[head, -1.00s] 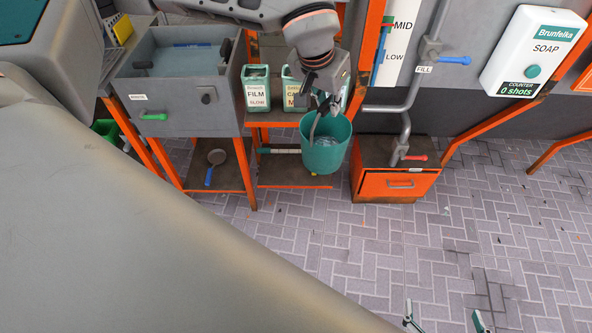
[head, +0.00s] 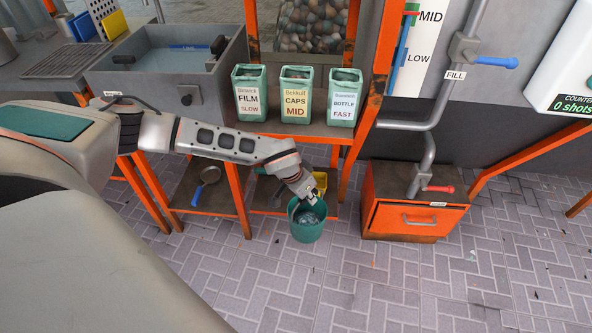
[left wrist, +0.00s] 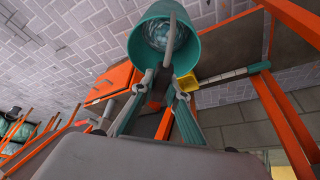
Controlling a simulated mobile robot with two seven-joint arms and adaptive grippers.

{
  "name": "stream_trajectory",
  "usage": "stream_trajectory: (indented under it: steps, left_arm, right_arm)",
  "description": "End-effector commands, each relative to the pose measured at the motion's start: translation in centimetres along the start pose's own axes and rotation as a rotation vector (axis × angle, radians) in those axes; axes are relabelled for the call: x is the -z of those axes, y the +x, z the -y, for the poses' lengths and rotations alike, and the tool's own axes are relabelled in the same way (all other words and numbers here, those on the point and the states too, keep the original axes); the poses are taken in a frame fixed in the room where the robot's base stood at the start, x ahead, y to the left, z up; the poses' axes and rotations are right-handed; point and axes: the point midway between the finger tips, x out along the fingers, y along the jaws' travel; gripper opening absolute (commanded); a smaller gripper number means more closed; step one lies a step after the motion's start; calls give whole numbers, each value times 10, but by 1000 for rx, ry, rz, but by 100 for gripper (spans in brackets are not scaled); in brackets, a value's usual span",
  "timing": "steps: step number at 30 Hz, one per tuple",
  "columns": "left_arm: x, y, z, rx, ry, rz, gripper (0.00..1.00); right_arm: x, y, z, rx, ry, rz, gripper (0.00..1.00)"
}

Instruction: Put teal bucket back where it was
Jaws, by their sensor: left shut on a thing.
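The teal bucket (head: 308,228) hangs low in front of the orange rack's lower shelf in the head view, with clear, shiny contents inside. Whether its base touches the floor I cannot tell. My left gripper (head: 306,196) is at the bucket's rim. In the left wrist view the bucket (left wrist: 148,42) is at the top, its mouth partly facing the camera. There my left gripper (left wrist: 160,88) is shut on the bucket's grey handle. My right gripper is not in view.
The lower shelf (head: 262,200) holds a yellow item (head: 320,183) close to the bucket. Labelled teal bins (head: 296,95) stand above. An orange drawer box (head: 408,218) is to the right. The brick floor (head: 350,290) in front is clear.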

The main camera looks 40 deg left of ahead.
Motion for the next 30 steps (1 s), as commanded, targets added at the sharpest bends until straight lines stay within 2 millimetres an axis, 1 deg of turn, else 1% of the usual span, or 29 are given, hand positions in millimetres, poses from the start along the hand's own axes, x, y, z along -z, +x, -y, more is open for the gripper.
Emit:
stream_trajectory:
  steps: [1, 3, 6, 9, 14, 17, 20, 24, 28, 30]
  left_arm:
    - [-28, 31, 5, -5, 1, 23, 0]
    - [-46, 52, 13, -8, 10, 21, 0]
    - [-68, 75, 21, -12, 20, 16, 0]
    - [-83, 91, 27, -15, 29, 10, 0]
    - [-94, 103, 32, -17, 38, 1, 0]
    - [-101, 115, 33, -18, 39, 2, 0]
    - [-113, 135, 32, -20, 39, 8, 0]
    - [-130, 168, 31, -21, 39, 14, 0]
    - [-142, 196, 31, -21, 37, 14, 0]
    - [-148, 211, 31, -21, 37, 15, 0]
  right_arm:
    - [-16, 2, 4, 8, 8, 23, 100]
    - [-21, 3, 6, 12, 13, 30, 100]
    - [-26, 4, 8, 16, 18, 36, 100]
    - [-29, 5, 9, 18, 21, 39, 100]
    - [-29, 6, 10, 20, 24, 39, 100]
    - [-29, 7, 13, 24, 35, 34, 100]
    - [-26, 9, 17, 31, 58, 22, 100]
    - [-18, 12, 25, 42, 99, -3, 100]
    - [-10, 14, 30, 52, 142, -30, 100]
    - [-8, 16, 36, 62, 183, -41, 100]
